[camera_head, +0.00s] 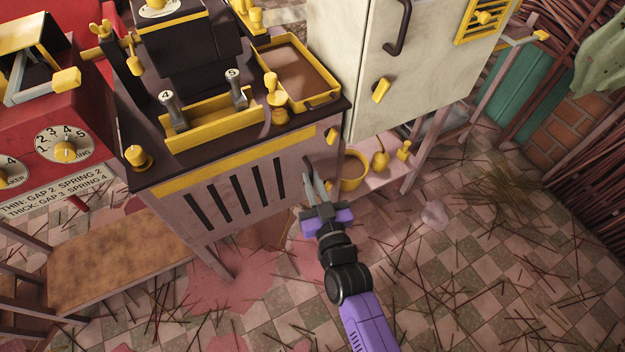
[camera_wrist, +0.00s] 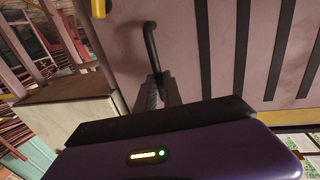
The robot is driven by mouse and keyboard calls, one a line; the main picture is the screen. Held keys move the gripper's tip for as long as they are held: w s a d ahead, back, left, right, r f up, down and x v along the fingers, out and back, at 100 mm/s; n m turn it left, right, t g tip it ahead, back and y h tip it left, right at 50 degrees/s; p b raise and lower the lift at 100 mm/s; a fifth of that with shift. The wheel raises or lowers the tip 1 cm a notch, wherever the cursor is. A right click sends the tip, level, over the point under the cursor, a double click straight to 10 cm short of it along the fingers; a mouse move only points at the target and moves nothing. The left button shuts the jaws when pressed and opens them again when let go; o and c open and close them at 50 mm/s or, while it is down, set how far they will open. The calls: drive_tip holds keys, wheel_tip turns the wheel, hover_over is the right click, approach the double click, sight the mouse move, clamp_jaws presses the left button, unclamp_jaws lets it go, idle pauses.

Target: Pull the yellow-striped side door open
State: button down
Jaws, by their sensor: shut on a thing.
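The side door (camera_head: 225,205) is a pale pinkish panel with dark upright slots, under a yellow stripe (camera_head: 220,160) on the dark-topped cabinet. In the camera_head view it looks flush with the cabinet. In the wrist view the door (camera_wrist: 183,35) fills the upper right, with a bent black handle (camera_wrist: 151,45) on it. My gripper (camera_head: 312,188) is at the door's right end, low in front of the cabinet. In the wrist view my gripper's fingers (camera_wrist: 158,92) are closed on the handle's lower end, partly hidden by the gripper body.
A cream cabinet (camera_head: 365,70) with a dark handle stands right of the machine. A low shelf holds a yellow pot (camera_head: 353,172). A wooden bench (camera_head: 115,260) stands at the left. The checkered floor before the door has scattered sticks and pink patches.

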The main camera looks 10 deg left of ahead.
drive_tip(key=shift+s+d+p, duration=0.2)
drive_tip(key=shift+s+p, duration=0.1)
drive_tip(key=shift+s, duration=0.2)
drive_tip(key=s+m+t+h+p, duration=0.1)
drive_tip(key=s+m+h+p, duration=0.5)
drive_tip(key=s, duration=1.6)
drive_tip(key=s+a+m+h+b, duration=0.1)
drive_tip(key=s+a+h+b, duration=0.4)
drive_tip(key=s+a+b, duration=0.4)
drive_tip(key=shift+s+a+m+h+b, duration=0.35)
drive_tip(key=shift+s+a, duration=2.05)
drive_tip(key=shift+s, duration=1.9)
drive_tip(key=shift+r, duration=0.1)
